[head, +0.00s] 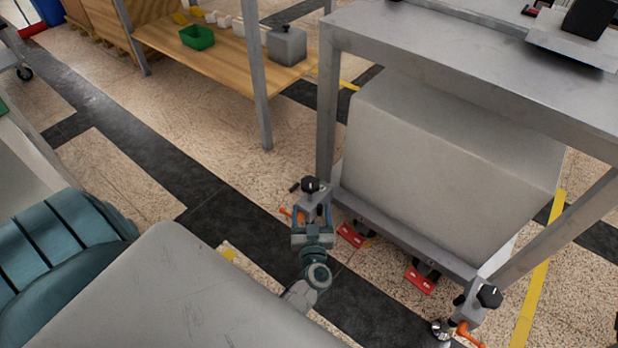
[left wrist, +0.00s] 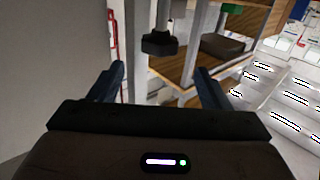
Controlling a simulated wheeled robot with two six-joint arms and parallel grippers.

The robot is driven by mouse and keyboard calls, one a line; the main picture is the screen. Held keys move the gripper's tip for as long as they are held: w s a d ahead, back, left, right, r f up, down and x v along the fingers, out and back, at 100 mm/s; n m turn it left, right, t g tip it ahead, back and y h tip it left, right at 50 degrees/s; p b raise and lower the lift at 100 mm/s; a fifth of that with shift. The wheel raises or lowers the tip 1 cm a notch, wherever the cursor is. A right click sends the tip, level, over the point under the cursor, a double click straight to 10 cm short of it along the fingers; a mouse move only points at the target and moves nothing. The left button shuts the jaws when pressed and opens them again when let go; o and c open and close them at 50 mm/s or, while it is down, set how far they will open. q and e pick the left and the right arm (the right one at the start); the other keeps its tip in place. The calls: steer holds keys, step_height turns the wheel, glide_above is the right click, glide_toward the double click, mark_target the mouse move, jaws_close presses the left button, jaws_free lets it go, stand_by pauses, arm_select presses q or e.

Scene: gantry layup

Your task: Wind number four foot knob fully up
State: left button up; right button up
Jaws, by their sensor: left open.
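A black foot knob (head: 311,185) sits at the near left corner of the grey metal frame (head: 326,120). My left gripper (head: 312,214) is just in front of it, coming from below in the head view. In the left wrist view the dark knob (left wrist: 160,43) hangs on a grey stem between the two spread fingers and a little beyond them. The jaws (left wrist: 160,76) are open, with nothing between the tips. A second black knob (head: 489,296) is at the frame's right corner. I see no readable foot number. My right gripper is not in view.
A large grey box (head: 440,165) sits inside the frame. Red pedals (head: 351,235) and orange levers (head: 469,335) are low along its near edge. A wooden bench shelf (head: 225,60) with a green bin (head: 197,37) stands behind.

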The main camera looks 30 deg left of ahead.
mark_target(310, 176)
arm_select(q)
steer(key=b+x, duration=0.2)
steer(key=x, duration=0.8)
steer(key=shift+w+a+b, duration=0.1)
steer(key=shift+w+b, duration=0.1)
steer(key=shift+b, duration=0.1)
steer(key=c, duration=1)
